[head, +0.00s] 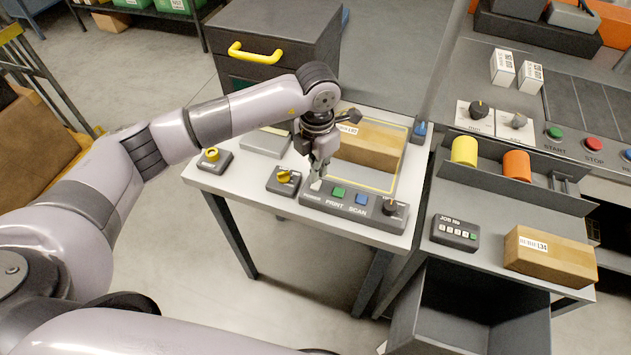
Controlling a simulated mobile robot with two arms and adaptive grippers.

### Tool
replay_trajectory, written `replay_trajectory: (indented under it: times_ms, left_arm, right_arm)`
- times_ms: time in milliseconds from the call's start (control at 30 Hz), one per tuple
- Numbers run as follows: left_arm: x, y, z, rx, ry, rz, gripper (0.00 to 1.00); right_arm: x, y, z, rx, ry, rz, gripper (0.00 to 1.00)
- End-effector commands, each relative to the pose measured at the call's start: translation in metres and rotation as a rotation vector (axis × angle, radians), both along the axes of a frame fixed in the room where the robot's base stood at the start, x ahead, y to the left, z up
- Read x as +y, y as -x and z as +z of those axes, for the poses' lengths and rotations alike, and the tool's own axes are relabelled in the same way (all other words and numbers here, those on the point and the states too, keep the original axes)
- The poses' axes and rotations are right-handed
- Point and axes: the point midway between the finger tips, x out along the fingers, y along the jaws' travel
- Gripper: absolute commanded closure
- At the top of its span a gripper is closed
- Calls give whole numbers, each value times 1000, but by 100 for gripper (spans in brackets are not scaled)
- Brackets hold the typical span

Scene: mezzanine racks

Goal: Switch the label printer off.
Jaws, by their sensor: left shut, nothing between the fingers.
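A dark control panel (372,217) lettered PRINT and SCAN lies along the front edge of the light-topped table. It has a green button (338,192), a blue button (361,199) and a dark knob (390,207) at its right end. My left gripper (317,178) points down at the panel's left end, shut and empty. A small pale piece shows right at its fingertips; I cannot tell whether they touch it. The gripper hides part of that end, and the switch's state cannot be read. No part is clearly marked as the label printer. My right gripper is not in view.
A carton (368,146) lies behind the panel inside a yellow outline. Left of the panel are a yellow rotary knob (284,176) and a yellow button box (213,157). At right are a keypad (455,232), another carton (548,258) and an open dark bin (470,310).

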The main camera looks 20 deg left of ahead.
Motion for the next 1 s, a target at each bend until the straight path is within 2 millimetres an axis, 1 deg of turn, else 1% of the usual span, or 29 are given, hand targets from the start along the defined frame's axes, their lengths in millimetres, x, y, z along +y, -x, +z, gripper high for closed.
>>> replay_trajectory:
  times_ms: [33,100,500,1000]
  left_arm:
    - [0,0,7,-1,0,0,100]
    - [0,-1,13,-3,-1,0,100]
    - [0,-1,44,-2,0,1,100]
    - [0,0,45,-1,0,1,100]
  right_arm:
    - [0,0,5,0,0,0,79]
    - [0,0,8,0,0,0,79]
    - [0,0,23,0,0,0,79]
    - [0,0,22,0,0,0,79]
